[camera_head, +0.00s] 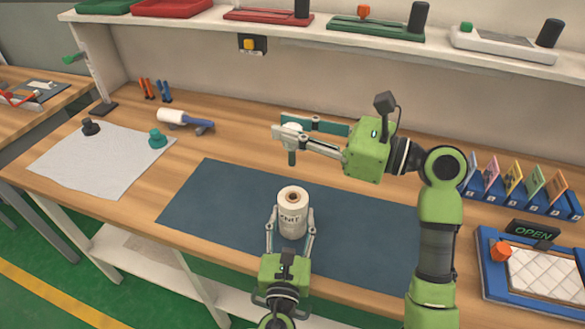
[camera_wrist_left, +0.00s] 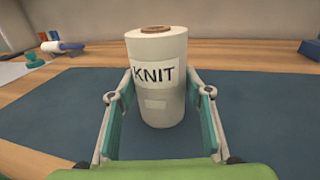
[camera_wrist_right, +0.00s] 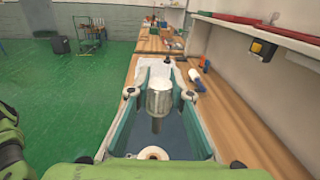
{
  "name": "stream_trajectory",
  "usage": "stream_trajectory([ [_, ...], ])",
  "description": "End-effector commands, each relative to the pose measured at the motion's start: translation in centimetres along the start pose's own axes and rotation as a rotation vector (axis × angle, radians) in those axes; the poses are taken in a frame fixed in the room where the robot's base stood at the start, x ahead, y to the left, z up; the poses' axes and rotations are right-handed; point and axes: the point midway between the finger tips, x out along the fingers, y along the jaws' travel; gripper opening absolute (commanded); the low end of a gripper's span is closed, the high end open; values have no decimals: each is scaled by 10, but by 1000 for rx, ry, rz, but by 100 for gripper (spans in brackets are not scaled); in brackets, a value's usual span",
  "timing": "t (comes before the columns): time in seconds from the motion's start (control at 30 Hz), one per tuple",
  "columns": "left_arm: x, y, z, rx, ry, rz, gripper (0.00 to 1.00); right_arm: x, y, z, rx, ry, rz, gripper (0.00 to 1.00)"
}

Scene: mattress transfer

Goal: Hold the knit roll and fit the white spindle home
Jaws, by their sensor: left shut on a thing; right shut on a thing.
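The knit roll (camera_head: 292,218) is a white cylinder with a KNIT label and a brown core ring on top. It stands upright on the dark blue mat (camera_head: 195,205). My left gripper (camera_head: 291,228) is shut on its sides; the left wrist view shows the roll (camera_wrist_left: 158,85) between both fingers. My right gripper (camera_head: 290,130) is shut on the white spindle (camera_head: 288,137), which shows as a pale cylinder (camera_wrist_right: 160,98) in the right wrist view. Its dark shaft (camera_head: 292,157) points down, above the roll and apart from it. The fingers partly hide the spindle.
A pale sheet (camera_head: 90,160) with a dark knob (camera_head: 91,127) and a teal knob (camera_head: 157,138) lies left. A white roller with a blue handle (camera_head: 172,117) lies behind. A card rack (camera_head: 520,190) and blue-framed tray (camera_head: 490,270) stand right. A shelf (camera_head: 370,42) runs above.

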Motion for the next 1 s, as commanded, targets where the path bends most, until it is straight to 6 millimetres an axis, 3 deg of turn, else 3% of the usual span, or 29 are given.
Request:
stream_trajectory([
  [0.13, 0, 0, 0, 0, 0, 1, 27, -2, -1, -21, 6, 2, 33, 0],
  [0.57, 0, 0, 0, 0, 0, 1, 27, -2, -1, -24, 6, -1, 39, 0],
  [1.0, 0, 0, 0, 0, 0, 1, 27, -2, -1, -61, 10, -2, 40, 0],
])
